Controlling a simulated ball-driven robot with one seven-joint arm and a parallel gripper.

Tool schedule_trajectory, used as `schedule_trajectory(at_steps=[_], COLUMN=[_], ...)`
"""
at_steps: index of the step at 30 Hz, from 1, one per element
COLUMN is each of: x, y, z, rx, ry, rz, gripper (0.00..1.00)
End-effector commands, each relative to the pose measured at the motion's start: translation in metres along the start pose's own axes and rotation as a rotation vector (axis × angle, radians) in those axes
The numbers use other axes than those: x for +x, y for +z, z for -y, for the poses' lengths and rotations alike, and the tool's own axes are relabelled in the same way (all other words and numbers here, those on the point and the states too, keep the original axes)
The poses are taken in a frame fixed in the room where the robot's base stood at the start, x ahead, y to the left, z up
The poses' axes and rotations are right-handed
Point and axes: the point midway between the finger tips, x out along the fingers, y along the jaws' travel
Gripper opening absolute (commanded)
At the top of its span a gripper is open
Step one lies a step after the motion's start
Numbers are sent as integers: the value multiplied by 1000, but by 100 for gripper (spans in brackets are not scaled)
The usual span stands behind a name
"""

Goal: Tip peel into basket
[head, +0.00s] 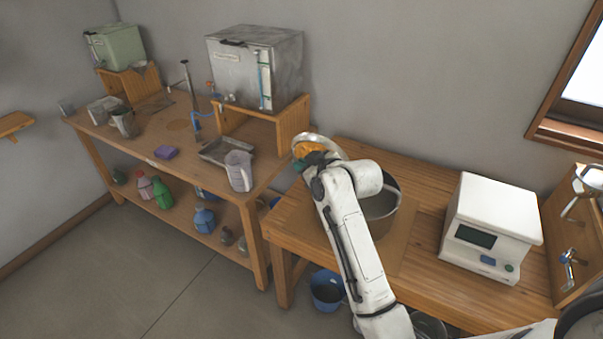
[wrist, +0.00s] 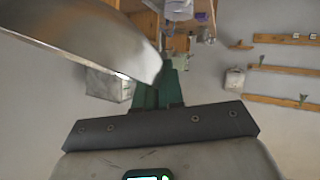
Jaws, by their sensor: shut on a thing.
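My gripper (head: 301,165) is shut on a metal bowl (head: 326,139) near the gap between the two tables. Orange peel (head: 307,149) shows inside the bowl, which looks tilted. In the wrist view the bowl's (wrist: 90,35) smooth grey side fills the upper left, against the green fingers of my gripper (wrist: 160,88); its contents are hidden there. A round metal container (head: 382,217), perhaps the basket, stands on the right table, partly covered by my arm. I cannot see what is inside it.
A white box-shaped scale (head: 492,226) stands right of the container. The left table holds a metal still tank (head: 256,69) on a wooden stand, a clear jug (head: 239,170) and a shallow tray (head: 214,152). A blue bucket (head: 327,290) is on the floor.

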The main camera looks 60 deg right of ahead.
Motion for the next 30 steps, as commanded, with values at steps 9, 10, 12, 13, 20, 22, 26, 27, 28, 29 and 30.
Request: schedule_trajectory(at_steps=[9, 10, 12, 13, 20, 22, 26, 27, 28, 29, 30], x=[-12, -13, -16, -18, -28, -31, -37, -38, -40, -41, -42], y=[-8, -8, -10, -10, -13, -14, -17, -17, -18, -16, -16], z=[-11, -12, -15, -16, -25, -28, -32, -34, -35, -36, -38], rx=[114, 126, 152, 163, 247, 271, 321, 335, 346, 354, 365], ry=[-22, -24, -30, -33, -51, -57, -69, -72, -75, -75, -78], rz=[-121, -132, -159, -171, -256, -283, -334, -349, -360, -367, -378], gripper=[0, 0, 0, 0, 0, 0, 0, 0, 0, 0, 0])
